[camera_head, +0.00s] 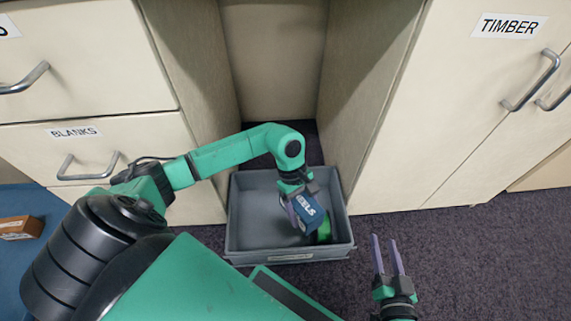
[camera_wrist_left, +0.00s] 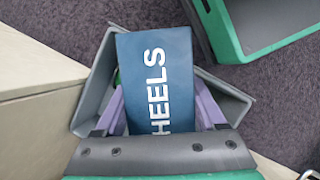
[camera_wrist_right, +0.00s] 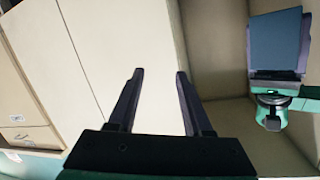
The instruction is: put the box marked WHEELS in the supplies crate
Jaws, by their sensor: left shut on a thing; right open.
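The blue box marked WHEELS (camera_head: 308,209) is in my left gripper (camera_head: 300,204), over the grey crate (camera_head: 239,243). In the left wrist view the box (camera_wrist_left: 158,75) lies between the purple fingers of the left gripper (camera_wrist_left: 160,110), with its white lettering partly hidden by the gripper body. The crate walls (camera_wrist_left: 100,90) show around and beyond it. I cannot tell whether the box touches the crate floor. A green thing (camera_head: 323,230) shows in the crate beside the box. My right gripper (camera_head: 388,256) is open and empty, right of the crate; its fingers also show in the right wrist view (camera_wrist_right: 158,100).
The crate stands on dark carpet at the mouth of a gap between cabinets. A TIMBER cabinet (camera_head: 480,90) is at right, a BLANKS drawer (camera_head: 110,147) at left. A brown box (camera_head: 20,228) lies on a blue surface at far left. Carpet at right is clear.

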